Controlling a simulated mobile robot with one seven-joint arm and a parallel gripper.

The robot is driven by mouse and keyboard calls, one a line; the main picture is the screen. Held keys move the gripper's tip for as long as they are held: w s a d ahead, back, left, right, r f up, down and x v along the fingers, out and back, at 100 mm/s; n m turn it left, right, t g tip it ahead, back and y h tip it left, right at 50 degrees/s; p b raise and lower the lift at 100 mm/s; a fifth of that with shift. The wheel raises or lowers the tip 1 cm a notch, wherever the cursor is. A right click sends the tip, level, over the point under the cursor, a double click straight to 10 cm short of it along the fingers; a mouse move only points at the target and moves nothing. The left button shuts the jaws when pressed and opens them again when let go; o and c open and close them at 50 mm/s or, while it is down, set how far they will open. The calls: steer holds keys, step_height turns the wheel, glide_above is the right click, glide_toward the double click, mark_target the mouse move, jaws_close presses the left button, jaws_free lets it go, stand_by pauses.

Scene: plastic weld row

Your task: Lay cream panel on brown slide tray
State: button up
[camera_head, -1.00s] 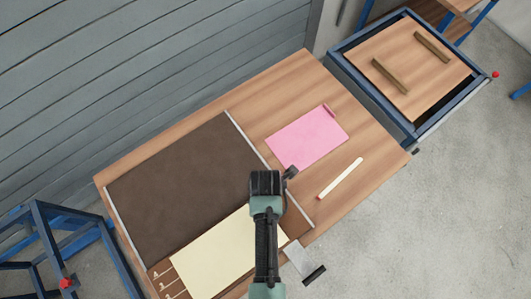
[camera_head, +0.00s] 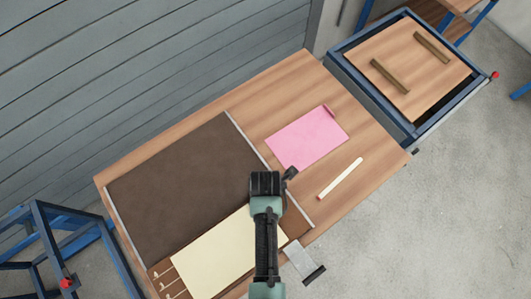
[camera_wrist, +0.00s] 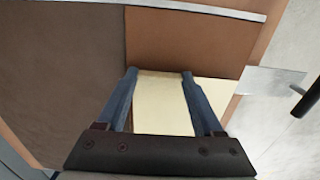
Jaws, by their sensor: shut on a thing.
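The cream panel (camera_head: 210,260) is a flat pale sheet at the front of the table in the head view, partly hidden by my arm. My gripper (camera_wrist: 160,74) is shut on the panel, which shows between and beside its fingers in the wrist view (camera_wrist: 160,108). In the head view my fingertips are hidden behind my wrist. The brown slide tray (camera_head: 180,180) is a large dark brown surface between two pale rails, behind and left of the panel; it also shows in the wrist view (camera_wrist: 60,60). I cannot tell whether the panel touches the surface beneath it.
A pink sheet (camera_head: 308,138) and a cream strip (camera_head: 340,178) lie on the wooden table (camera_head: 290,85) right of the tray. A metal plate with a black handle (camera_head: 314,275) juts from the front edge. A blue-framed stand (camera_head: 345,75) is at the upper right.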

steer(key=shift+f, duration=0.35)
stand_by(0.4)
steer(key=o, duration=1.3)
steer(key=shift+o, duration=0.2)
step_height(320, 180, up, 7)
steer(key=p, duration=0.7)
